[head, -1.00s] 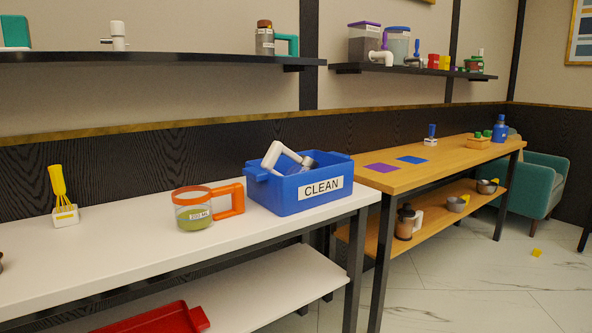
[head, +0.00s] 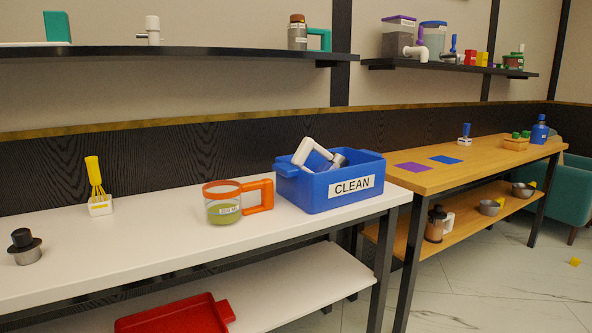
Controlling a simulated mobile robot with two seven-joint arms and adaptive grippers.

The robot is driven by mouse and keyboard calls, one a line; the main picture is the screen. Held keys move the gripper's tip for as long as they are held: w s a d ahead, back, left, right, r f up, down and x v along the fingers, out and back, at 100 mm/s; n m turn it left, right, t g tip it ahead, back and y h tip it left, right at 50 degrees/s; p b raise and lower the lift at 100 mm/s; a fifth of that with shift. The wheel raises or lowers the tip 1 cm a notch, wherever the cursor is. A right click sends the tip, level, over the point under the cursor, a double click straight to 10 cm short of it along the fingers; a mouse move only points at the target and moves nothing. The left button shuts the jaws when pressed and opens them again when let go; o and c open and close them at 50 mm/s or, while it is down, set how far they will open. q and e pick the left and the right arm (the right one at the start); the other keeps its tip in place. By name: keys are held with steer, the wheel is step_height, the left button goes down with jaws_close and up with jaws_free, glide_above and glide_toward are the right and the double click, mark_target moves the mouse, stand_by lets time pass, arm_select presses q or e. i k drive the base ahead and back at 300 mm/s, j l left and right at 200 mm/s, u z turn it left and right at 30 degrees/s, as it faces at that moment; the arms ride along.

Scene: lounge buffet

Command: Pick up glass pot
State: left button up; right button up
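A glass pot (head: 223,208) with an orange rim, an orange handle on its right and green contents stands upright on the white table (head: 150,249). A second see-through pot (head: 435,228), brownish with a dark top and a white handle, stands on the lower shelf of the wooden table. Neither of my grippers is in view, and nothing touches the orange-rimmed pot.
A blue crate (head: 330,188) labelled CLEAN stands just right of the orange handle. A yellow whisk in a white holder (head: 98,207) and a dark-lidded metal pot (head: 26,254) stand left. A red tray (head: 175,318) lies below. Dark wall shelves (head: 180,52) hang above.

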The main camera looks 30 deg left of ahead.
mark_target(334, 161)
steer(key=i+l+u, duration=0.25)
steer(key=i+u, duration=0.15)
steer(key=i+l+u, duration=0.4)
steer(key=i, duration=0.1)
